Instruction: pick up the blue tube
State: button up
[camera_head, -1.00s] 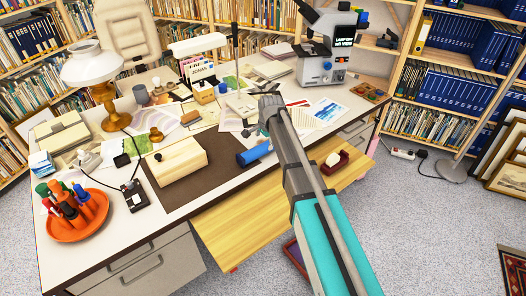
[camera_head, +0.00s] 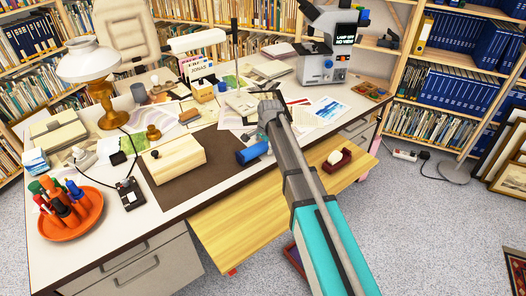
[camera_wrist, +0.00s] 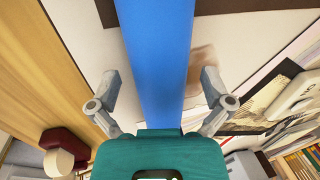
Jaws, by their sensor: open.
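The blue tube (camera_head: 252,152) lies on the desk near its front edge, beside the dark mat. In the head view my arm passes just right of it and covers its right end. In the wrist view the tube (camera_wrist: 158,60) runs from the top edge down to my gripper's teal body. My gripper (camera_wrist: 161,92) is open, with one finger on each side of the tube and gaps between. I cannot tell how deep the tube sits between the fingers.
A wooden box (camera_head: 175,160) sits on the dark mat (camera_head: 200,186). A microscope (camera_head: 325,60) stands at the back right, with papers (camera_head: 325,112) before it. An oil lamp (camera_head: 92,62) and orange pen tray (camera_head: 72,228) are left.

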jog(key=shift+w+f, duration=0.1)
jog(key=shift+f, duration=0.3)
dwell(0.3)
jog(key=shift+a, duration=0.1)
jog(key=c, duration=1.3)
